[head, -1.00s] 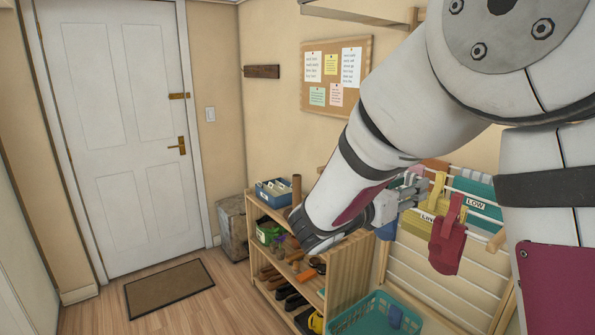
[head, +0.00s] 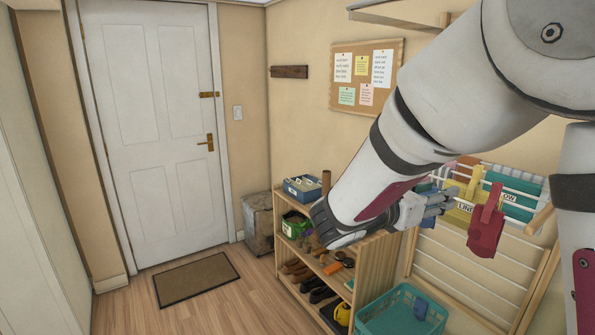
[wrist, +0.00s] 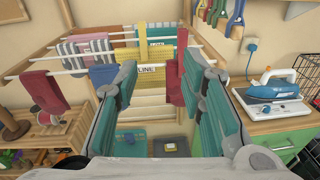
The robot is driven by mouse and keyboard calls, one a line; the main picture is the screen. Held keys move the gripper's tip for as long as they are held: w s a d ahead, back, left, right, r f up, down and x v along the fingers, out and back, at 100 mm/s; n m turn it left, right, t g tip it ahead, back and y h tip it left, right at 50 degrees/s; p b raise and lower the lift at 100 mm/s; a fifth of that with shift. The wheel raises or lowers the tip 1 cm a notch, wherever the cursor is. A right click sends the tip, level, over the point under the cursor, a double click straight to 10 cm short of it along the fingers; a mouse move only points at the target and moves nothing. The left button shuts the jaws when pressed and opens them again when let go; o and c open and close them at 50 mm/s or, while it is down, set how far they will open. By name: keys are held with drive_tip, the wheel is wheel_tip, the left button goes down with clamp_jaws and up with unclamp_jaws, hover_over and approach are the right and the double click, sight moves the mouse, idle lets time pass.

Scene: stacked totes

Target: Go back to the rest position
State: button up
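My gripper (head: 447,202) is at the end of my bent arm, in front of the wall drying rack (head: 535,222) in the head view. In the wrist view my gripper (wrist: 160,66) has its two fingers well apart, with the rack visible through the gap. Nothing shows held between them. A red cloth (head: 485,228), a yellow cloth (head: 459,213) and a teal cloth (head: 517,187) hang on the rack's rods. My fingers cover part of the rack in both views.
A wooden shoe shelf (head: 375,270) stands below my forearm. A teal basket (head: 385,322) is on the floor beside it. A counter with an iron (wrist: 270,88) is at the right in the wrist view. The floor by the doormat (head: 196,279) and door is clear.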

drive_tip(key=s+d+f+m+g+y, duration=0.2)
drive_tip(key=s+m+g+y, duration=0.1)
drive_tip(key=s+m, duration=0.55)
drive_tip(key=s+d+f+m+g+y, duration=0.1)
drive_tip(key=s+d+m+g+y, duration=0.25)
drive_tip(key=s, duration=0.75)
drive_tip(key=s+a+m+t+y, duration=0.1)
drive_tip(key=s+a+m+y, duration=0.2)
drive_tip(key=a+m+y, duration=0.1)
drive_tip(key=s+a+m+t+y, duration=0.2)
drive_tip(key=s+a+m+y, duration=0.2)
drive_tip(key=a+m, duration=0.3)
drive_tip(key=shift+a, duration=0.95)
drive_tip(key=shift+s+y, duration=0.1)
drive_tip(key=shift+y, duration=0.15)
